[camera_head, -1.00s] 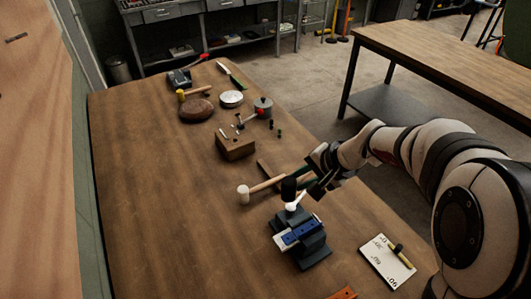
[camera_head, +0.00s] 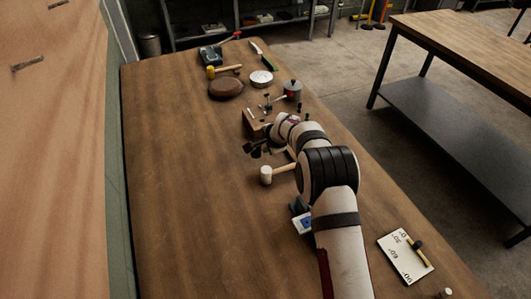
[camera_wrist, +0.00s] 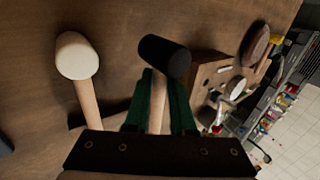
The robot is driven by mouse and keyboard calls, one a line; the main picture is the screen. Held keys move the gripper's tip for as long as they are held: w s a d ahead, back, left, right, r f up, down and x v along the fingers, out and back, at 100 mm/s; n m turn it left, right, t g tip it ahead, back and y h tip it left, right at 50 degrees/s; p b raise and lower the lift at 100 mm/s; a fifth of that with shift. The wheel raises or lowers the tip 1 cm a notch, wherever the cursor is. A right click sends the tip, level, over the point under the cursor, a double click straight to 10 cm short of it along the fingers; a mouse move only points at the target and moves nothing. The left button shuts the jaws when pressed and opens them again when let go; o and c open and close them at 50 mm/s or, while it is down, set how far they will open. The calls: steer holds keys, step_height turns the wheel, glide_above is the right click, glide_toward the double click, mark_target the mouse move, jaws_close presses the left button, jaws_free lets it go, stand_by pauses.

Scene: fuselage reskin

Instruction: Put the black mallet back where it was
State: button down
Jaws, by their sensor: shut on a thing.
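The black mallet shows in the wrist view, with a dark cylindrical head (camera_wrist: 165,56) and a pale wooden handle (camera_wrist: 158,98). My gripper (camera_wrist: 160,84) is shut on that handle, with a green finger on each side. The head stands out beyond the fingertips. Whether the black mallet touches the table I cannot tell.
A white-headed mallet (camera_head: 266,175) lies close by; it also shows in the wrist view (camera_wrist: 77,56). A wooden block (camera_head: 250,122) with small tools stands beyond. A blue-grey vise (camera_head: 301,222) is partly behind my arm. The table's left side (camera_head: 180,190) is clear.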

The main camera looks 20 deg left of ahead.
step_height(320, 180, down, 4)
steer(key=shift+r, duration=0.25)
steer(key=shift+f, duration=0.15)
steer(key=c, duration=0.8)
jaws_free()
steer(key=shift+o, duration=0.2)
